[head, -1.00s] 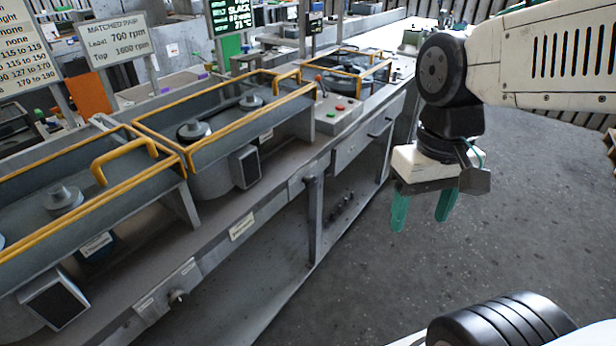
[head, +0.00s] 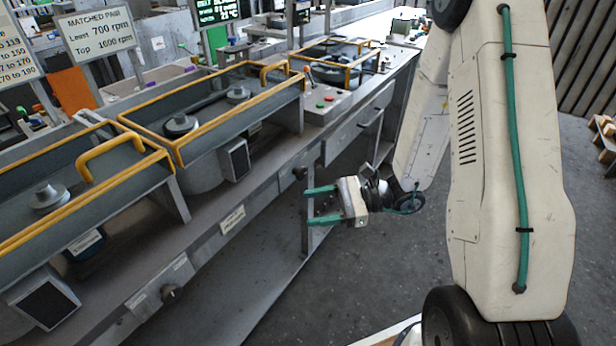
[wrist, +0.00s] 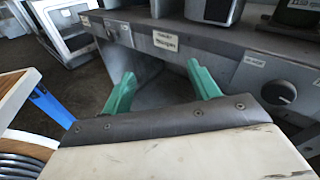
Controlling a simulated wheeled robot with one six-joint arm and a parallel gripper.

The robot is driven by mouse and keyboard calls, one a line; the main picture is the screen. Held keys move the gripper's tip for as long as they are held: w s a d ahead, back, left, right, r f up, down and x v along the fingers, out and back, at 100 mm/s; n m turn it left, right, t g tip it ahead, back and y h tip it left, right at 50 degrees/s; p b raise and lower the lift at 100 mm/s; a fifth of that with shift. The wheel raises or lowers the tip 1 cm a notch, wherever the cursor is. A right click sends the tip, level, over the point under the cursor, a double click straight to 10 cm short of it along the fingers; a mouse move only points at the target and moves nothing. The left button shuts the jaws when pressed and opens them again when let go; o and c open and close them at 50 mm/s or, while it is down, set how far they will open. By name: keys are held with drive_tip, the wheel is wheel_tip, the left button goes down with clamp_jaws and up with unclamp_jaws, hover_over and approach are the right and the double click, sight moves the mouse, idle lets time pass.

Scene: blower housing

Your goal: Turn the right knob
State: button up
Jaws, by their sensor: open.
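The right knob (head: 300,172) is a small dark knob on the bench's front face in the head view. In the wrist view it is a round dark knob (wrist: 278,92) at the right, beside a small label. The left knob (head: 169,292) is on the same face, lower left in the head view. My gripper (head: 309,206) has green fingers spread apart with nothing between them. It points left toward the bench front, apart from the right knob. In the wrist view the open fingers (wrist: 161,70) lie left of that knob. The knob's pointer direction is too small to tell.
The bench (head: 232,250) runs diagonally, with yellow-railed blower housings (head: 150,155) on top. A label plate (head: 232,220) sits between the knobs. A control box (head: 325,104) with red and green buttons stands farther along. The grey floor (head: 375,265) beside the bench is clear.

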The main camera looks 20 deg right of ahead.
drive_tip(key=w+d+f+m+t+h, duration=0.2)
drive_tip(key=w+d+f+m+t, duration=0.2)
drive_tip(key=w+f+m+t, duration=0.15)
drive_tip(key=m+t+h, duration=0.3)
drive_tip(key=t+h, duration=0.1)
drive_tip(key=t, duration=0.1)
approach(303, 174)
drive_tip(key=w, duration=0.1)
drive_tip(key=x, duration=0.7)
drive_tip(key=shift+a, duration=0.3)
drive_tip(key=c, duration=1)
